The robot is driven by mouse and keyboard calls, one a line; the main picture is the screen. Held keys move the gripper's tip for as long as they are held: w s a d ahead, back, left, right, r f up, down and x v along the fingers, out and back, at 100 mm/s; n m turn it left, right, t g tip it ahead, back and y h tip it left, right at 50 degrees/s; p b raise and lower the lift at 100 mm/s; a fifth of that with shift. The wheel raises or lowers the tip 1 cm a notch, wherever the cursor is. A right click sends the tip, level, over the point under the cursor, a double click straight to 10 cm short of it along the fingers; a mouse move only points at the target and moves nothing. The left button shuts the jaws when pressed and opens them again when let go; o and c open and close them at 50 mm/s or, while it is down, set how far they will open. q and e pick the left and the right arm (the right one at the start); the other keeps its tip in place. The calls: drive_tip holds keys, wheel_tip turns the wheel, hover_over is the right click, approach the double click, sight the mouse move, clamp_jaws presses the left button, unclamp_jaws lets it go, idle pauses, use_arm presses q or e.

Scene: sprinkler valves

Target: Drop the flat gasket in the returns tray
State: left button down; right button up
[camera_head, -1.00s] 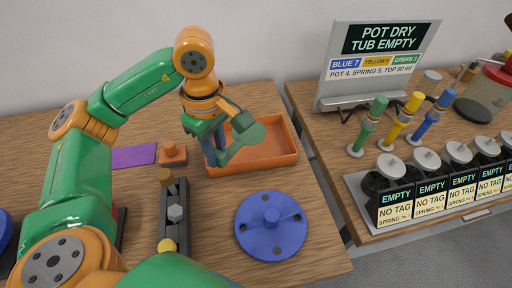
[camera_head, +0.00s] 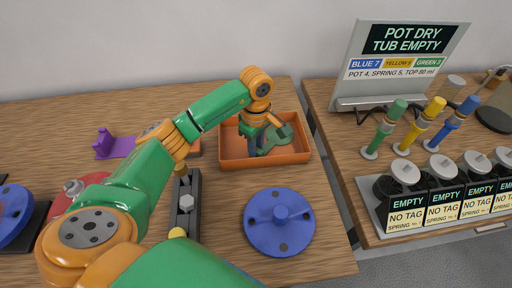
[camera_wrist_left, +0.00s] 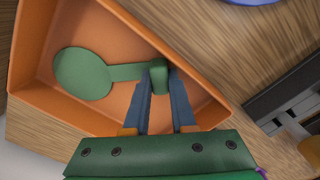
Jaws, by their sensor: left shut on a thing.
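The flat gasket (camera_head: 282,134) is a green disc with a narrow tab ending in a thick green grip. It also shows in the left wrist view (camera_wrist_left: 82,74). My left gripper (camera_head: 257,150) is shut on the grip end, with its blue fingers (camera_wrist_left: 159,88) on either side of it. The orange returns tray (camera_head: 265,162) is a shallow open box at the back of the table; its wall shows in the wrist view (camera_wrist_left: 190,66). The gasket is within the tray's outline. I cannot tell whether it touches the floor. My right gripper is not in view.
A blue round cover (camera_head: 279,238) lies in front of the tray. A dark rail with a bolt (camera_head: 187,201) stands left of it, and a purple bracket (camera_head: 117,147) farther left. Across a gap, the right table holds a sign (camera_head: 401,65), colored springs and several labeled pots.

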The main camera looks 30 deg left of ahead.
use_arm(q)
drive_tip(key=c, duration=1)
unclamp_jaws()
wheel_tip(320, 180, up, 12)
drive_tip(key=shift+r+p, duration=0.15)
drive_tip(key=shift+p, duration=0.15)
